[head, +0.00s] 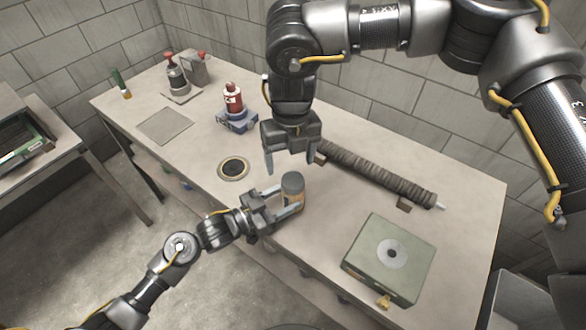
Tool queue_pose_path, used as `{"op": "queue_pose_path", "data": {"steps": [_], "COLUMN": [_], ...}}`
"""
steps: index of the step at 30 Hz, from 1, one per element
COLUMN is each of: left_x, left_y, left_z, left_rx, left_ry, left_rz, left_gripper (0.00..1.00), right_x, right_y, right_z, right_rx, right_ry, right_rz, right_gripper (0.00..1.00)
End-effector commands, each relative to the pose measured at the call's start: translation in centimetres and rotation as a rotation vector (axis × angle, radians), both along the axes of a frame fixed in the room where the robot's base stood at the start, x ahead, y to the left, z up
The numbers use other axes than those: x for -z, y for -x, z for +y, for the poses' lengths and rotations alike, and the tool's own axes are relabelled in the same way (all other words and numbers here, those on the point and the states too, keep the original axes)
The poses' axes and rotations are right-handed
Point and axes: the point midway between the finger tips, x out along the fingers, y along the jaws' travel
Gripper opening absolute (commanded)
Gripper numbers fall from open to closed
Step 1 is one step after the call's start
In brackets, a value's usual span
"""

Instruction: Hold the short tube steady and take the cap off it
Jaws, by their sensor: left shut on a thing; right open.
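My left gripper (288,203) is shut on the tube's body from the left, below the cap. My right gripper (291,163) hangs from above, pointing down, with its fingers apart. It is empty and appears just behind and above the cap; the exact gap is hard to tell. The tube's lower part is partly hidden by the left gripper's fingers.
A long ribbed dark roll (375,174) lies behind the tube. A green box (388,259) with a round disc sits at the right front. A round dark-centred ring (233,168) lies to the left. A red bottle on a blue base (235,112) stands farther back.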

Motion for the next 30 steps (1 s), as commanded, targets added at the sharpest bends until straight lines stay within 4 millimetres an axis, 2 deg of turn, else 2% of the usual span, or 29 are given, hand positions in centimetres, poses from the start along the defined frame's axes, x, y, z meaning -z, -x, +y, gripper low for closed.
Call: {"op": "queue_pose_path", "data": {"steps": [9,15,24,30], "left_x": [0.1,0.1,0.2,0.2], "left_y": [0.0,0.0,0.0,0.0], "left_z": [0.0,0.0,0.0,0.0], "left_rx": [0.0,0.0,0.0,0.0], "left_ry": [-0.002,-0.002,-0.003,-0.003], "left_rz": [0.002,0.002,0.003,0.003], "left_gripper": [0.0,0.0,0.0,0.0], "right_x": [-0.4,-0.5,-0.3,1.9], "right_y": [-0.4,-0.6,-0.6,-0.6], "right_z": [-0.3,-0.6,-0.6,-0.6], "right_rx": [0.651,0.912,0.993,0.99], "right_ry": [0.022,0.034,0.035,0.037], "right_rz": [-0.004,-0.016,-0.017,-0.015], "right_gripper": [0.73,0.73,0.73,0.73]}}
